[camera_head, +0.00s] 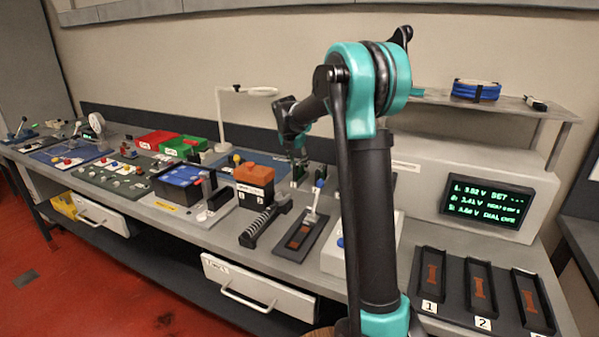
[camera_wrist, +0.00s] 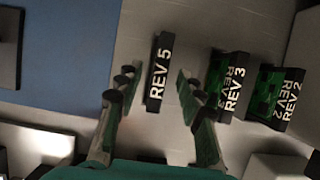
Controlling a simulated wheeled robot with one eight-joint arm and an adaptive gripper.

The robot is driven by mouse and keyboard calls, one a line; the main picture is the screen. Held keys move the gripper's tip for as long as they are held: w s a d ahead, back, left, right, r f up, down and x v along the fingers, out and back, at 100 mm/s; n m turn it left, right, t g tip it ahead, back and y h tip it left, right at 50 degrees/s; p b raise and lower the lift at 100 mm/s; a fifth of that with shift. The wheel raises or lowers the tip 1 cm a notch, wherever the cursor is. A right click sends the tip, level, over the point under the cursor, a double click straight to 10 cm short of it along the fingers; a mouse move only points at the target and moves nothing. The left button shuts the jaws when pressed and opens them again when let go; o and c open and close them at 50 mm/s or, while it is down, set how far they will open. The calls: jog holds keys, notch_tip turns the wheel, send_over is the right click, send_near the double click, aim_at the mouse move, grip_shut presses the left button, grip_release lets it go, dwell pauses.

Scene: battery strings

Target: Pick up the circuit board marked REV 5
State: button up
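The circuit board marked REV 5 (camera_wrist: 159,66) shows in the wrist view as a narrow dark edge with white lettering, standing on a grey surface. My gripper (camera_wrist: 156,80) is open, with one finger on each side of this board. Gaps show between the board and both fingers, so it is not held. How far the fingertips are above it I cannot tell. In the head view my gripper (camera_head: 297,158) points down at the back of the bench, and the REV 5 marking cannot be read there.
Boards marked REV 3 (camera_wrist: 232,88) and REV 2 (camera_wrist: 284,97) stand to the right of REV 5, with green faces. A blue mat (camera_wrist: 60,55) lies to the left. In the head view an orange-topped block (camera_head: 254,175) and a magnifier lamp (camera_head: 220,115) stand left of my gripper.

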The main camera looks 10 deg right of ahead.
aim_at(300, 172)
jog(key=x, duration=0.3)
jog(key=shift+r, duration=0.1)
grip_shut()
dwell(0.4)
